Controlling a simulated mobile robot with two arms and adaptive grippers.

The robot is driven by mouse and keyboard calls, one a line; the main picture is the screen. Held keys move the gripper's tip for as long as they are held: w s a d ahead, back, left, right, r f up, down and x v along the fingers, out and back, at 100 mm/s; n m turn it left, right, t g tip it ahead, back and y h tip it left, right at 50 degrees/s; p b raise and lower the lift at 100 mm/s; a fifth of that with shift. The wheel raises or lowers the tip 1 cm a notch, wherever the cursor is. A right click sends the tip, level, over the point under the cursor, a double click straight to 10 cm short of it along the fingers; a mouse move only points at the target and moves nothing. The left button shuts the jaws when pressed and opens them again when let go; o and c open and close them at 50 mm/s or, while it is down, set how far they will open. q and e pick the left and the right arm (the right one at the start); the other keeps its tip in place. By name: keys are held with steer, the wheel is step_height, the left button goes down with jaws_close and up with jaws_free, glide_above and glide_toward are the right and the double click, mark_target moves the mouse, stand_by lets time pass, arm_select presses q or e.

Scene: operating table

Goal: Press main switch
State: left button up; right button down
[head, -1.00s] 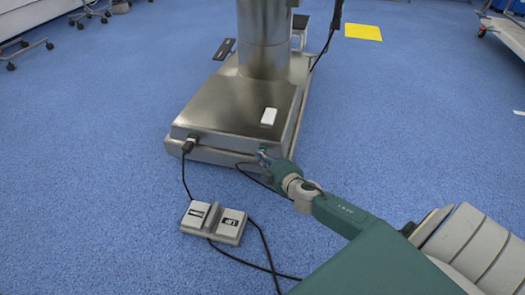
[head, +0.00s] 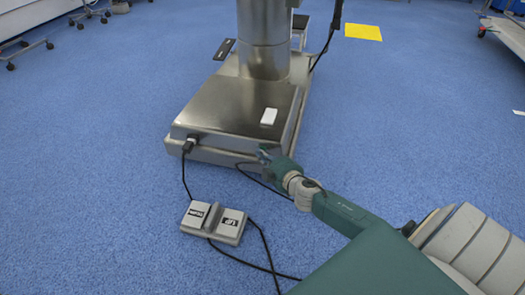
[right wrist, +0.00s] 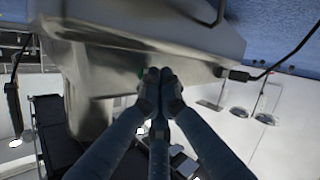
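The steel base of the operating table (head: 232,110) stands on the blue floor, and my right gripper (head: 265,152) is at its near end face, by the right corner. In the right wrist view the gripper (right wrist: 161,77) has its fingertips drawn together with nothing visible between them. A small green spot, likely the main switch (right wrist: 143,73), shows on the steel face just left of the fingertips. It is partly hidden by them, and I cannot tell whether they touch it. In the head view the switch is hidden. My left gripper is out of view.
A cable plug (head: 188,146) sits in the base's near face, left of my gripper. A foot pedal (head: 214,222) with cables lies on the floor in front.

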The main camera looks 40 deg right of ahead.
stand_by(0.6)
steer(key=shift+s+a, duration=0.3)
steer(key=shift+s, duration=0.05)
steer(key=s+a+p, duration=0.1)
steer(key=s+a, duration=0.3)
steer(key=shift+a, duration=0.3)
steer(key=shift+w, duration=0.1)
stand_by(0.3)
